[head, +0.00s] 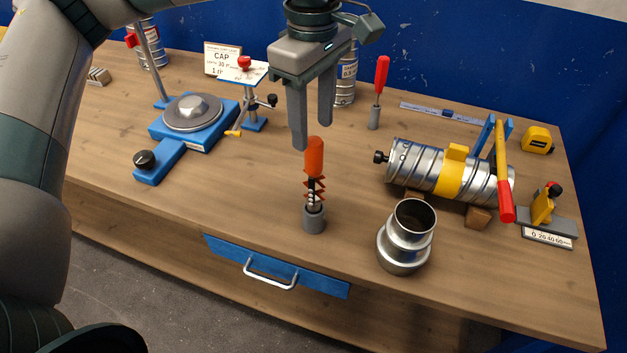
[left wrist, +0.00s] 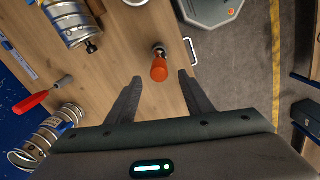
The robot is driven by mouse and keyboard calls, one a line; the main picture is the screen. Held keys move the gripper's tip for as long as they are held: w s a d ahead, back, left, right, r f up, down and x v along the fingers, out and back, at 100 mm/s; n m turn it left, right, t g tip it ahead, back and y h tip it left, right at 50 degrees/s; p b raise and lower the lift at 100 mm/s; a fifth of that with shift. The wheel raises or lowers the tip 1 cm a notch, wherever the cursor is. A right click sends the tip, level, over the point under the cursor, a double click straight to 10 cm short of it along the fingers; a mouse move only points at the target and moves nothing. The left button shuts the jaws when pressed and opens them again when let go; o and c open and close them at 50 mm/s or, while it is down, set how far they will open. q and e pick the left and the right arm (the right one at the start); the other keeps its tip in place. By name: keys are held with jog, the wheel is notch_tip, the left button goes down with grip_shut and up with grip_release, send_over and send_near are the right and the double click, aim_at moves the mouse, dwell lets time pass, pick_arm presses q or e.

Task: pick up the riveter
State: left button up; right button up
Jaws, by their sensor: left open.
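The riveter (head: 314,160) has an orange handle and a red zigzag linkage. It stands upright in a grey round holder (head: 314,220) near the front edge of the bench. My left gripper (head: 312,134) points down, open and empty, with its fingertips close to the top of the handle. In the left wrist view the orange handle (left wrist: 159,69) shows between the two spread fingertips (left wrist: 160,77), seen end-on. I cannot tell whether the fingers are level with the handle. My right gripper is not in view.
A metal duct collar (head: 405,238) stands right of the riveter. Behind it lies a clamped spiral duct (head: 420,165). A red-handled tool (head: 381,78) stands farther back. A blue turntable fixture (head: 190,118) is at left. The bench (head: 240,190) is clear left of the riveter.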

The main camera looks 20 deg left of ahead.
aim_at(314, 140)
pick_arm(q)
jog(key=shift+f+p, duration=0.3)
jog(key=shift+p, duration=0.05)
notch_tip(314, 140, down, 3)
jog(key=shift+d+r+p, duration=0.1)
jog(key=shift+p, duration=0.7)
jog(key=shift+f, duration=0.6)
grip_shut()
